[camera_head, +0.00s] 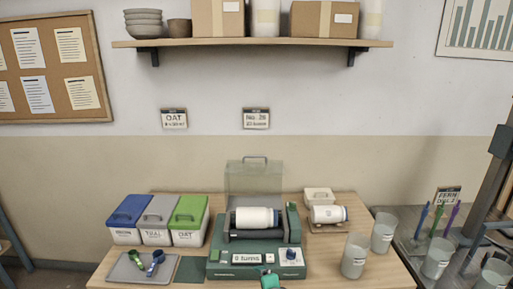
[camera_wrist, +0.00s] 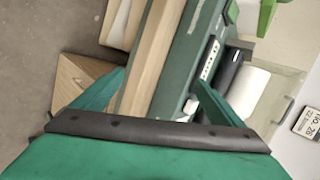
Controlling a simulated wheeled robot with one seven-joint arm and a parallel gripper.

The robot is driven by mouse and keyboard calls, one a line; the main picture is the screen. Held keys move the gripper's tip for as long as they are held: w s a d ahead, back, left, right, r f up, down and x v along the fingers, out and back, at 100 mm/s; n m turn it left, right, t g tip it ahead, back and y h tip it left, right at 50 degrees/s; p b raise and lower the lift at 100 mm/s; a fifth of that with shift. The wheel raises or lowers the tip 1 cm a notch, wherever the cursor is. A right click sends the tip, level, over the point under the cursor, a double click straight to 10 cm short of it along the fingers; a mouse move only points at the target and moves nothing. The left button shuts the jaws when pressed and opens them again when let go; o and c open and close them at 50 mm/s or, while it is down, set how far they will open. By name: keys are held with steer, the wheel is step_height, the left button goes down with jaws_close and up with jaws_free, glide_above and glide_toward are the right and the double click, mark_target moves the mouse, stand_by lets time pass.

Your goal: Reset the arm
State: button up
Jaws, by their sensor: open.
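My gripper (camera_wrist: 163,85) is open in the wrist view. Its two green fingers are apart with nothing held between them. Past them lie the table's wooden edge and the green roller machine (camera_wrist: 178,70), seen at a steep tilt. In the head view a small green part, likely my gripper (camera_head: 269,279), shows at the bottom edge in front of the machine (camera_head: 220,270). A white jar (camera_head: 252,218) lies on its side on the machine's rollers. The clear cover (camera_head: 255,178) stands upright behind it. Most of my arm is out of view.
Buckets with blue (camera_head: 128,210), grey (camera_head: 160,210) and green (camera_head: 188,212) lids stand at left, behind a tray (camera_head: 125,268) with two scoops. Another white jar (camera_head: 327,214) lies at right, near clear cups (camera_head: 355,256). A shelf (camera_head: 250,43) hangs above; a side table stands at right.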

steer(key=s+a+f+n+t+h, duration=0.15)
steer(key=s+f, duration=0.25)
steer(key=s, duration=0.4)
steer(key=s+f+n+t, duration=0.15)
steer(key=s+f, duration=0.25)
steer(key=s, duration=0.4)
steer(key=s+f+n+h, duration=0.15)
steer(key=s+f, duration=0.25)
steer(key=s, duration=0.4)
steer(key=s+r+n+t, duration=0.1)
steer(key=s+r+n, duration=0.4)
steer(key=s, duration=0.7)
steer(key=s+r+n+t, duration=0.2)
steer(key=s+r+n, duration=0.3)
steer(key=s+r, duration=0.4)
steer(key=s, duration=0.4)
steer(key=shift+a, duration=0.25)
steer(key=shift+r, duration=0.1)
